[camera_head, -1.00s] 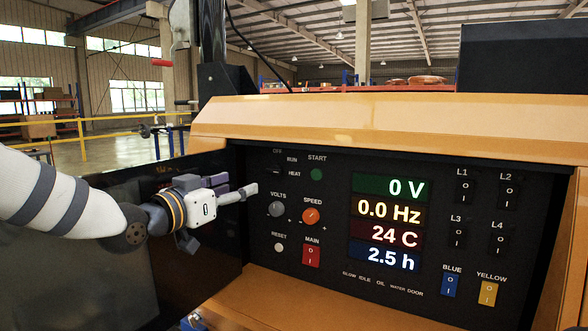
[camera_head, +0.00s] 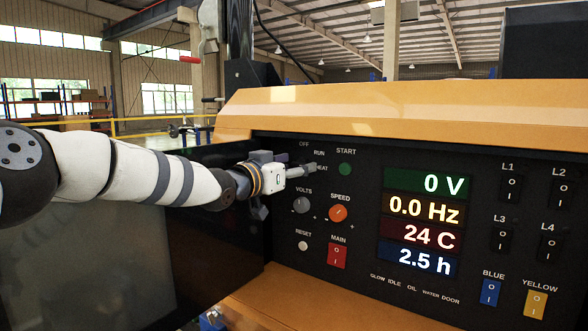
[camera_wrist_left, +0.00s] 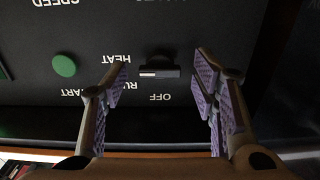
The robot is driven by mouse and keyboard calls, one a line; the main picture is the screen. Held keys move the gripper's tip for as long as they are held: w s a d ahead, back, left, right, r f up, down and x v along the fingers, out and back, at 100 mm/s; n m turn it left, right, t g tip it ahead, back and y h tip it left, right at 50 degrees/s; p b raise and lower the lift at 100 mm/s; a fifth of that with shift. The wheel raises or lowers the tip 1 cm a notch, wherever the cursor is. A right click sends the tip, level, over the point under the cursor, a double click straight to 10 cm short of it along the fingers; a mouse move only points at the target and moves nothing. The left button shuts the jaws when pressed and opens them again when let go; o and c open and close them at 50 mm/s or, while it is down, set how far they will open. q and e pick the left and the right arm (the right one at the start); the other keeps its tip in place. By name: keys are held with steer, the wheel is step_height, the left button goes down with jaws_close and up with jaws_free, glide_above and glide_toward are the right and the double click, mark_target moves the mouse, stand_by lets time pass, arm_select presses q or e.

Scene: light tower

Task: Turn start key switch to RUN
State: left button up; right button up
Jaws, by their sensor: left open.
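The start key switch (camera_wrist_left: 159,68) is a small dark knob with a white mark on one side. It shows upside down in the left wrist view, beside the OFF, RUN and HEAT labels. I cannot tell for sure which label it points to. My left gripper (camera_head: 307,171) is open, its fingers on either side of the switch in the wrist view, with gaps to it. I cannot tell how far its tips are from the panel. In the head view the gripper hides the switch. My right gripper is not in view.
The dark control panel (camera_head: 360,275) also holds a green START button (camera_head: 345,169), a VOLTS knob (camera_head: 301,205), an orange SPEED knob (camera_head: 338,213) and a red MAIN switch (camera_head: 337,257). Lit readouts (camera_head: 425,222) are to the right. A yellow hood (camera_head: 400,120) overhangs the panel.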

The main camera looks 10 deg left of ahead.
arm_select(q)
steer(key=c, duration=1.2)
steer(key=shift+o, duration=0.2)
steer(key=shift+f+n+b, duration=0.15)
steer(key=shift+n+b, duration=0.5)
steer(key=shift+n, duration=3.55)
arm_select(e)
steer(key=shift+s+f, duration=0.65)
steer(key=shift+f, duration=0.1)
arm_select(q)
steer(key=shift+n, duration=0.3)
steer(key=o, duration=1.2)
steer(key=shift+c, duration=0.2)
